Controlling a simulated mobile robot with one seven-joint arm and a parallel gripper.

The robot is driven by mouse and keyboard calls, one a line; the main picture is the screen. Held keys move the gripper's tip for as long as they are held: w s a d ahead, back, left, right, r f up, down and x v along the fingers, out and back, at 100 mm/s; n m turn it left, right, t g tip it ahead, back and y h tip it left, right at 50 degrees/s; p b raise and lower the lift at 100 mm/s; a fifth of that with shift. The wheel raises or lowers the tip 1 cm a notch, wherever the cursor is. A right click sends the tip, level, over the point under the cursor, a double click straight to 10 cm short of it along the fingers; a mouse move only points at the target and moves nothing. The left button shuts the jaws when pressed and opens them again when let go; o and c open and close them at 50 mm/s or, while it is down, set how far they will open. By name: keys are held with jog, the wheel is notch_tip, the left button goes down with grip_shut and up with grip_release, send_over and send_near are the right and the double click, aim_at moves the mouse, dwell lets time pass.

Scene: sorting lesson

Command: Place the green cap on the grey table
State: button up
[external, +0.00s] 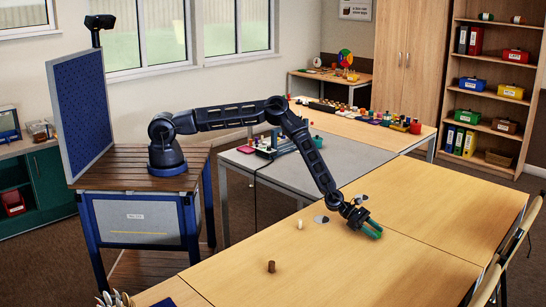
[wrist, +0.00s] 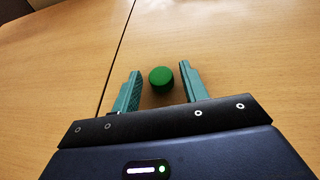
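The green cap (wrist: 161,80) is a short round cylinder on the wooden table (wrist: 235,45). In the wrist view it sits between the tips of the two teal fingers, with a gap visible on both sides. My gripper (external: 373,231) is open and low over the wooden table, pointing down and to the right in the external view. There I cannot make out the cap apart from the green fingers. The grey table (external: 345,158) stands behind and to the left of my gripper, adjoining the wooden tables.
A brown cylinder (external: 271,266) stands on the near wooden table.

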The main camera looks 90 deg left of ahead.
jog(key=shift+r, duration=0.1)
